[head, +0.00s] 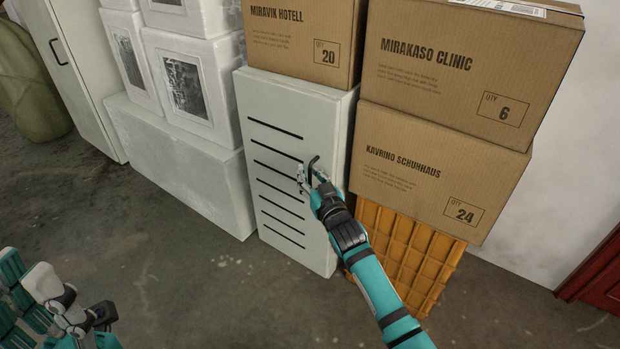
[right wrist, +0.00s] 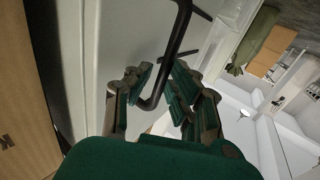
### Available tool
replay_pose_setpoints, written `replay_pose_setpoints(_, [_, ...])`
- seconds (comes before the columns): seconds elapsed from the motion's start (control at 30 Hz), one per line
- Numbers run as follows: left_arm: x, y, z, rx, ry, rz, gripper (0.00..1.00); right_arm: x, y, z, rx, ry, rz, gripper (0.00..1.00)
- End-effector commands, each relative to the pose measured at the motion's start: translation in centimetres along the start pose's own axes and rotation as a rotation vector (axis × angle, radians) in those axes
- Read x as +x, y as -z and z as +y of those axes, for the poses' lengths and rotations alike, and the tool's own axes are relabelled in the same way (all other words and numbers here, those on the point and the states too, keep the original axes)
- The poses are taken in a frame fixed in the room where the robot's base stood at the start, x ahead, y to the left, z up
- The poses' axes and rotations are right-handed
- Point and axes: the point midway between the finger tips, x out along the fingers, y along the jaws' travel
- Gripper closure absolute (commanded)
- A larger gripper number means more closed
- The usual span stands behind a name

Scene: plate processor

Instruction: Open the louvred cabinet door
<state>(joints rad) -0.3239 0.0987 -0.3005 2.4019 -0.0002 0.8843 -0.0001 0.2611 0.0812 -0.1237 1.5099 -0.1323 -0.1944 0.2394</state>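The louvred cabinet (head: 258,230) is a pale grey box with dark horizontal slots. Its door looks closed, and a black bar handle (head: 312,168) stands near the door's right edge. My right gripper (head: 305,176) is at that handle. In the right wrist view, the bent black handle (right wrist: 177,45) passes between the two green-padded fingers (right wrist: 160,85). The fingers are apart, with gaps beside the bar, so the gripper looks open around it. Teal and white parts of my left arm show at the lower left; its fingertips cannot be made out clearly.
Cardboard boxes (head: 440,165) are stacked right of the cabinet on an orange crate (head: 425,255); another box (head: 300,45) sits on top of it. White wrapped blocks (head: 185,170) stand close on its left. The concrete floor (head: 200,290) in front is clear.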

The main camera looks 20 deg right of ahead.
Motion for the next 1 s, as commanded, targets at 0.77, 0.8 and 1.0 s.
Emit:
replay_pose_setpoints(0.77, [0.06,0.03,0.00,0.000,0.000,0.001,0.71,-0.02,-0.01,0.00,0.000,0.000,0.000,1.00])
replay_pose_setpoints(0.8, [0.06,0.03,0.00,0.000,0.000,0.001,0.71,-0.03,-0.02,0.00,0.000,0.000,0.000,1.00])
replay_pose_setpoints(1.0, [0.10,0.06,-0.02,0.000,0.001,0.003,0.71,0.08,-0.04,-0.23,0.003,-0.003,-0.001,1.00])
